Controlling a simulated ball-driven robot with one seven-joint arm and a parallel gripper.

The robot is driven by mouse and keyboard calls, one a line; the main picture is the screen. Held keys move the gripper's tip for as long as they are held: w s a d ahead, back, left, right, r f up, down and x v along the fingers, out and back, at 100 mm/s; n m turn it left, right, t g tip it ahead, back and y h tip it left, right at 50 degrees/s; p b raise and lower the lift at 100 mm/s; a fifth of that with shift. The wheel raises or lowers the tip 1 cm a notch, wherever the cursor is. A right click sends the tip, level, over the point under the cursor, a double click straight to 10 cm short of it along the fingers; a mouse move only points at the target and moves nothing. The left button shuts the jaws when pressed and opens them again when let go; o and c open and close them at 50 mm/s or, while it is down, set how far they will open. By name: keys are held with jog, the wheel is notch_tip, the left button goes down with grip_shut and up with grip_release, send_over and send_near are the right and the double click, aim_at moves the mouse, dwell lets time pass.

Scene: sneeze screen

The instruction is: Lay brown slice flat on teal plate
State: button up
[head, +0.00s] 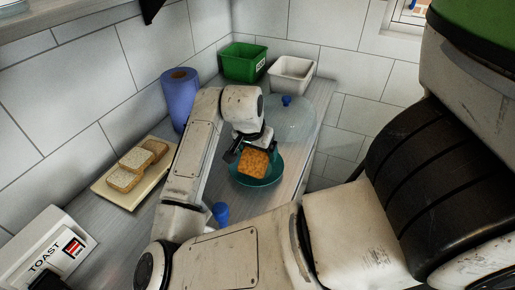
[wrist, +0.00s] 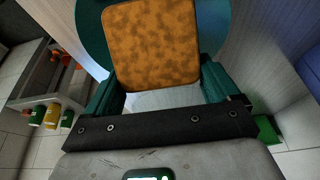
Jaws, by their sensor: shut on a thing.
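The brown slice (head: 253,164), toasted orange-brown, is held by my gripper (head: 248,147) over the teal plate (head: 272,175). In the wrist view the slice (wrist: 152,45) extends out beyond the finger tips with its broad face toward the camera. The plate's rim (wrist: 90,28) shows behind it on both sides. The slice looks tilted against the plate in the head view. Whether its lower edge touches the plate cannot be told. The slice hides the plate's middle.
A clear dome with a blue knob (head: 287,101) stands just behind the plate. A blue roll (head: 180,98), a green bin (head: 243,62) and a white bin (head: 290,75) line the back. A board (head: 110,193) with bread is left; a blue object (head: 221,213) stands in front.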

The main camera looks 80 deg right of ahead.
jog(key=shift+f, duration=0.1)
jog(key=o, duration=0.8)
jog(key=v, duration=1)
jog(key=shift+a+r, duration=0.15)
jog(key=shift+r, duration=0.25)
